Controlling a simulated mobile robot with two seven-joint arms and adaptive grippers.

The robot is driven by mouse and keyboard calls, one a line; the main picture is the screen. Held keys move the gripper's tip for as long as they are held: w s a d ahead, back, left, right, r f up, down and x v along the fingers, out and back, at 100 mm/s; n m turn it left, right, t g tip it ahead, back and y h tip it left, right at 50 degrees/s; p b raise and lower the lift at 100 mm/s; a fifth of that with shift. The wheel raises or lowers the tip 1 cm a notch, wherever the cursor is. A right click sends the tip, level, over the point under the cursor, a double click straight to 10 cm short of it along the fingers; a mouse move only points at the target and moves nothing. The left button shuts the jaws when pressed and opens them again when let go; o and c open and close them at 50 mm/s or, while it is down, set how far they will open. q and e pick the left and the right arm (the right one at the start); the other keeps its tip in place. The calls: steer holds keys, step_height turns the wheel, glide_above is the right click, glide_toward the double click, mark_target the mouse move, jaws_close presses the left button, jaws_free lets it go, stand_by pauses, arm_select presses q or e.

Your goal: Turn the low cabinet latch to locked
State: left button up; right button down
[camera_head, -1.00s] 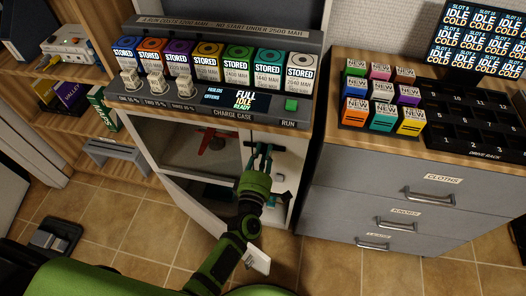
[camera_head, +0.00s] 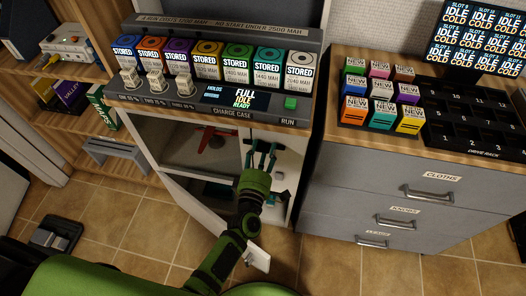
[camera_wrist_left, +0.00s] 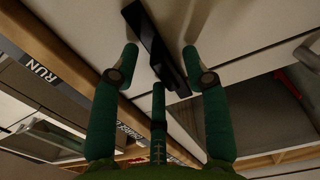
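The low cabinet (camera_head: 292,160) stands under the charge case, with a white front panel at its right side. In the left wrist view, the black latch bar (camera_wrist_left: 150,38) sits on the pale panel, lying at a slant. My left gripper (camera_head: 262,150) is in front of that panel. Its fingers are spread apart in the left wrist view (camera_wrist_left: 160,60), with the latch between them in the picture. I cannot tell whether any finger touches it. In the head view the latch is too small to make out clearly. My right gripper is not in view.
The charge case (camera_head: 232,114) juts out above the gripper. A red object (camera_head: 212,145) is inside the open cabinet section to the left. A grey drawer unit (camera_head: 390,190) with handles stands close on the right.

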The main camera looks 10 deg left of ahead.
arm_select(q)
steer(key=s, duration=1.2)
stand_by(0.3)
